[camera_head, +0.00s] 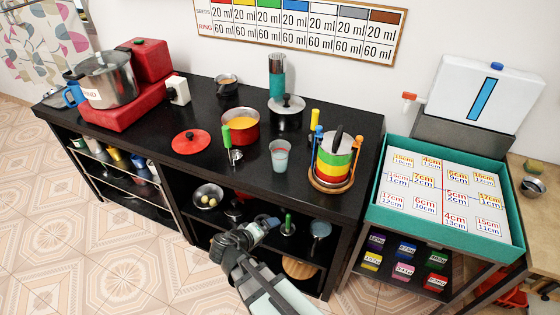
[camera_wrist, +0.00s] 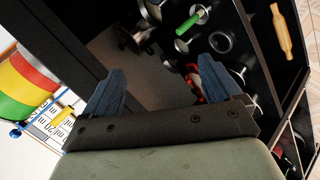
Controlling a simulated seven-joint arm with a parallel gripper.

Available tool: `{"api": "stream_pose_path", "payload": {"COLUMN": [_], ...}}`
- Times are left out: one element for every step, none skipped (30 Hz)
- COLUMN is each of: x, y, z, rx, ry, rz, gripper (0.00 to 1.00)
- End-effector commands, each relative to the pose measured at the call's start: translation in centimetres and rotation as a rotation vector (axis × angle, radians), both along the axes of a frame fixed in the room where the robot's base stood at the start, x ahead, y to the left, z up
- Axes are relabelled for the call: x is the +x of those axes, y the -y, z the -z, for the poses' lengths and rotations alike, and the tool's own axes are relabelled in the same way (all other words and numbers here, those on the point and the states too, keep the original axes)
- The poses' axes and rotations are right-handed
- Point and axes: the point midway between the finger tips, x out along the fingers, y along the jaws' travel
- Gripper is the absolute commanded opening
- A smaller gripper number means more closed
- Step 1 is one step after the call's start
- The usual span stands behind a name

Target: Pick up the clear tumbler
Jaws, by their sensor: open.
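The clear tumbler (camera_head: 279,154) stands upright near the front edge of the black counter (camera_head: 330,105) in the head view. It is see-through with a greyish tint, and I cannot tell whether it holds anything. My gripper (camera_head: 268,222) is in front of the counter, below its top and lower in the picture than the tumbler. In the wrist view my gripper (camera_wrist: 160,85) is open, with its two blue fingers wide apart and nothing between them. I cannot make out the tumbler in the wrist view.
A striped pot (camera_head: 334,157) in a rack stands right of the tumbler. A red pot (camera_head: 240,127) and a red lid (camera_head: 191,141) are to its left; an upright utensil (camera_head: 230,146) is close by. A lidded dark pot (camera_head: 287,110) stands behind. Shelves below hold several utensils.

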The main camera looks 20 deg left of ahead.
Motion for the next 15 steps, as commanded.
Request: {"api": "stream_pose_path", "payload": {"x": [1.3,1.9,2.6,3.1,3.5,4.0,4.3,4.5,4.8,4.9,5.1,5.2,5.3,5.3,5.4], "y": [-0.6,-0.8,-1.1,-1.3,-1.5,-1.8,-2.0,-2.2,-2.4,-2.6,-2.8,-3.1,-3.3,-3.5,-3.7], "z": [-1.8,-2.8,-4.0,-4.8,-5.6,-6.5,-7.2,-7.9,-8.8,-9.4,-10.0,-10.7,-11.2,-11.6,-12.1], "rx": [0.039,0.063,0.101,0.130,0.162,0.206,0.242,0.279,0.331,0.370,0.411,0.466,0.509,0.552,0.610], "ry": [0.088,0.141,0.211,0.262,0.312,0.374,0.416,0.458,0.509,0.543,0.575,0.613,0.638,0.661,0.685], "rz": [0.019,0.030,0.042,0.051,0.058,0.065,0.070,0.074,0.078,0.079,0.081,0.082,0.084,0.086,0.089], "gripper": [0.91,0.91,0.91,0.91,0.91,0.91,0.91,0.91,0.91,0.91,0.91,0.91,0.91,0.91,0.91]}}
